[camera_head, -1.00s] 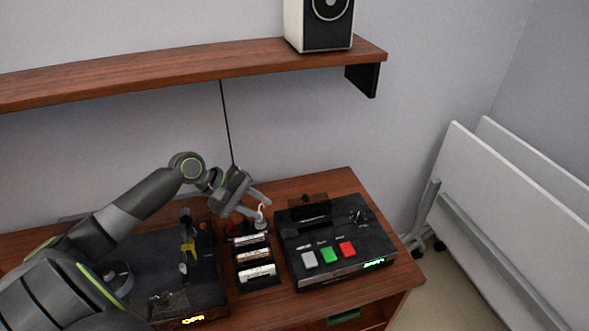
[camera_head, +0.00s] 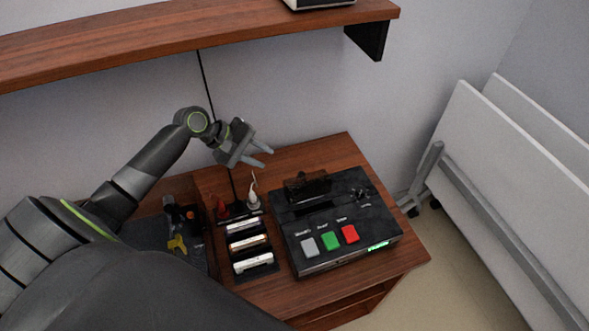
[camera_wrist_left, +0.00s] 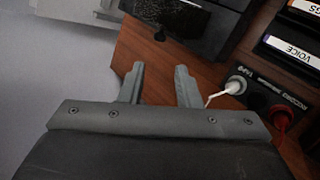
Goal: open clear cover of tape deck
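The tape deck (camera_head: 372,223) is a black box on the right of the wooden desk, with grey, green and red buttons in front. Its dark see-through cover (camera_head: 307,186) appears to stand raised behind a dark slot in the deck's top. In the left wrist view the cover (camera_wrist_left: 175,14) shows at the top, speckled, beside the deck body (camera_wrist_left: 228,38). My left gripper (camera_head: 262,155) is above the back of the desk, left of and apart from the cover. Its fingers are spread with nothing between them, as the left wrist view (camera_wrist_left: 158,85) also shows. My right gripper is not seen.
A rack of cassettes (camera_head: 256,263) stands left of the deck, with red (camera_head: 222,208) and white (camera_head: 254,199) plugs behind it. Another black device (camera_head: 150,236) is farther left, partly hidden by my arm. A wooden shelf (camera_head: 200,37) hangs above. White folded panels (camera_head: 510,170) stand right.

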